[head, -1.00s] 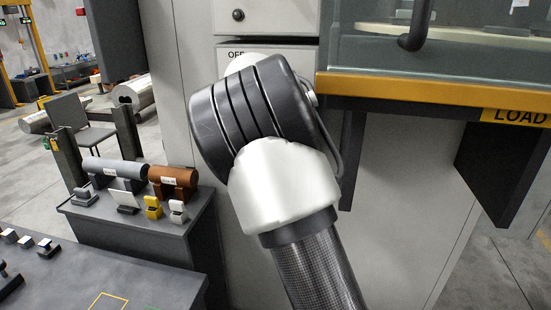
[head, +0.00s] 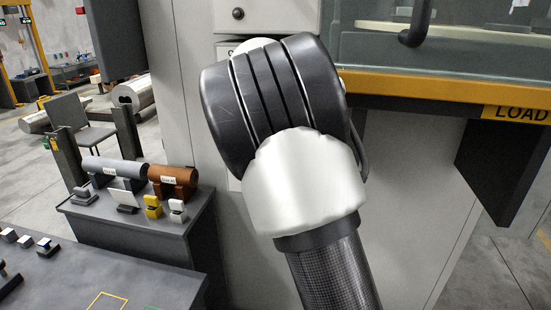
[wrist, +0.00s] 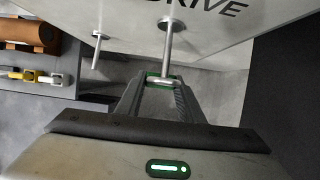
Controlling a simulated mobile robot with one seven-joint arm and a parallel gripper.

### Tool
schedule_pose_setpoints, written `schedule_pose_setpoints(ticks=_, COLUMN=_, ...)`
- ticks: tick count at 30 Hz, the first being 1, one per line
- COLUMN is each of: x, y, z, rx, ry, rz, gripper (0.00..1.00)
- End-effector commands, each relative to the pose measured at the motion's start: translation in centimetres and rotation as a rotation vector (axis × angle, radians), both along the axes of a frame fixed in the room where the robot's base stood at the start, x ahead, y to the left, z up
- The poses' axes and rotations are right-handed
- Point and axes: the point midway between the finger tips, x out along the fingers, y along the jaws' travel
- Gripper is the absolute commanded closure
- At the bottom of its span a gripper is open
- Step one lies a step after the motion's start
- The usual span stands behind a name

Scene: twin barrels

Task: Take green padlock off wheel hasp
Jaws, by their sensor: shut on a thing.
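In the wrist view, my gripper (wrist: 160,98) is shut on the green padlock, whose green edge (wrist: 149,75) shows between the fingertips. A pale metal loop lies across it. A metal rod (wrist: 167,50) with a round base comes out of the panel marked "DRIVE" (wrist: 215,15), and its near end meets the padlock in the picture. I cannot tell whether the shackle is around the rod or clear of it. In the head view my arm hides the gripper, the padlock and the hasp.
A second rod (wrist: 97,50) sticks out left of the first. At left in the head view, a low grey stand (head: 150,222) holds a grey roll (head: 115,168), a brown roll (head: 172,178) and a yellow padlock (head: 152,207). A yellow "LOAD" ledge (head: 430,92) juts out at right.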

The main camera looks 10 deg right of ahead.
Motion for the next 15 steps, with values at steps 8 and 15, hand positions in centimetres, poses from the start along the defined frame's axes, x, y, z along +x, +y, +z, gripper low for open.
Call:
schedule_pose_setpoints(ticks=8, x=-1.0, y=0.5, z=0.3, rx=0.001, ry=-0.001, rz=0.002, gripper=0.86)
schedule_pose_setpoints(ticks=15, x=-1.4, y=0.7, z=0.3, rx=0.0, ry=0.0, rz=0.002, gripper=0.86)
